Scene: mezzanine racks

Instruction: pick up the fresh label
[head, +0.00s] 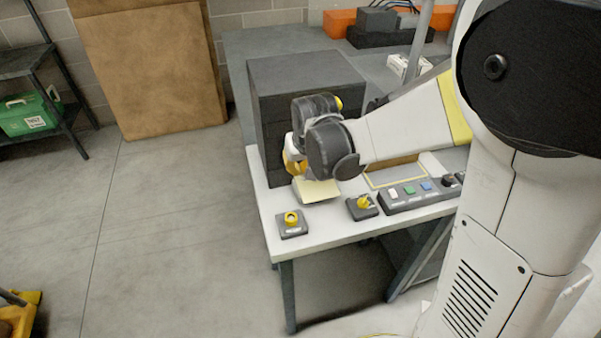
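A pale yellow rectangular piece (321,190), which looks like the label, shows in the head view on the left part of the white-topped bench (262,209). It sits just below my wrist, with a whitish edge at its left. I cannot tell whether it lies on something or sticks out of it. My gripper is mostly hidden behind the dark wrist joints. Only a small yellow and white part shows at their left, close above the label. I cannot see the fingertips, whether they touch the label, or whether they are open.
A large dark box (305,75) stands directly behind my wrist. A yellow knob box (291,224), another knob box (362,207) and a button panel (419,194) line the bench's front. A cardboard sheet (150,65) leans on the wall.

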